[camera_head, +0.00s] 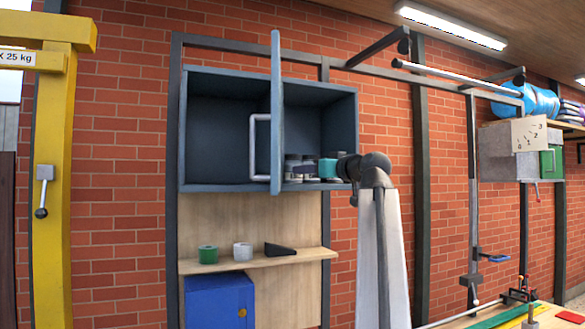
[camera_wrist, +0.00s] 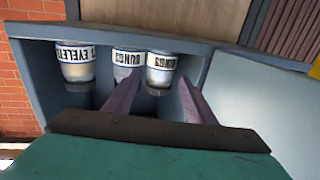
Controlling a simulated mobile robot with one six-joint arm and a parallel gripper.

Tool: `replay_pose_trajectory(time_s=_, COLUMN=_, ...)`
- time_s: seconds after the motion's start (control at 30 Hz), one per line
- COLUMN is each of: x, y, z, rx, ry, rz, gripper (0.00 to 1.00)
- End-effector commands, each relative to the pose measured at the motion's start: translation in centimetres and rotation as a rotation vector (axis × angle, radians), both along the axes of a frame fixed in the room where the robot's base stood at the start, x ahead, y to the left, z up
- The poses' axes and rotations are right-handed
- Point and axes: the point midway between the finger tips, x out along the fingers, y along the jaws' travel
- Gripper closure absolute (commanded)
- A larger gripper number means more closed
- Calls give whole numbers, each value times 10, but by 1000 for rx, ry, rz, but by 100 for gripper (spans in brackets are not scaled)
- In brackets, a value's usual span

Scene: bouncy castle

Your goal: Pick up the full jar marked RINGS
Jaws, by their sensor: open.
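Three jars with white labels stand in a row in the blue-grey wall cabinet, upside down in the wrist view. One jar (camera_wrist: 77,68) seems to read EYELETS. The middle jar (camera_wrist: 126,66) and the jar beside it (camera_wrist: 161,70) both seem to read BUNGS. I cannot clearly read RINGS on any, nor tell how full they are. My gripper (camera_wrist: 159,88) is open, its two fingers pointing towards the last two jars, with nothing seen held. In the head view, jars (camera_head: 293,168) show small behind the door's edge, beside my teal gripper body.
The cabinet (camera_head: 228,188) has an open door (camera_head: 276,110) standing out edge-on, close to my gripper. A shelf (camera_head: 300,256) below holds a green roll (camera_head: 208,254), a white cup (camera_head: 242,251) and a black wedge (camera_head: 280,249). The cabinet's left half looks empty.

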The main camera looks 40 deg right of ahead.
Motion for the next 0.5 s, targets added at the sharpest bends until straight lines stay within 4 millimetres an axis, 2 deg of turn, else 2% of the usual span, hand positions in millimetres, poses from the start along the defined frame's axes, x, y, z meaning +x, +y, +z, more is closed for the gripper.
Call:
replay_pose_trajectory(time_s=0.03, x=7, y=-1, z=2, rx=1, ry=0, rz=2, gripper=49)
replay_pose_trajectory(time_s=0.17, x=15, y=-2, z=1, rx=0, ry=-1, rz=1, gripper=49)
replay_pose_trajectory(time_s=0.5, x=17, y=-2, z=0, rx=-1, ry=-1, rz=1, gripper=49)
